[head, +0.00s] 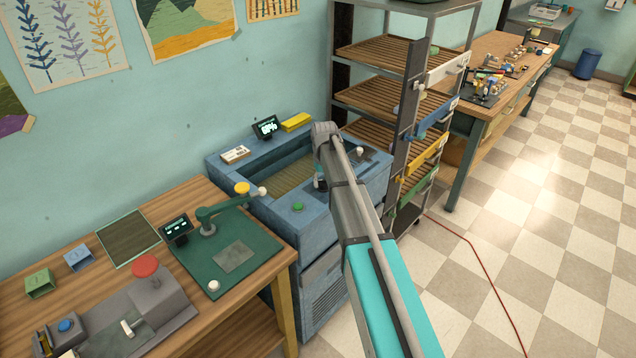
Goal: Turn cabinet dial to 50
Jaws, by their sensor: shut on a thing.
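The blue cabinet (318,232) stands in the middle, with a slatted recess in its top. A small dark display (266,127) at its back edge shows a lit percentage, too small to read surely. My gripper (320,184) points down at the cabinet's top, just right of the recess. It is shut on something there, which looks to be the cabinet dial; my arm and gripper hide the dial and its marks. A green button (298,207) is on the front rim. A white knob (360,150) is on the right part of the top.
A yellow block (296,122) and a pale labelled box (235,154) sit on the cabinet's back rim. A tall rack (400,110) with coloured handles stands close on the right. A wooden bench (105,228) with a green lamp-like device (215,218) adjoins on the left.

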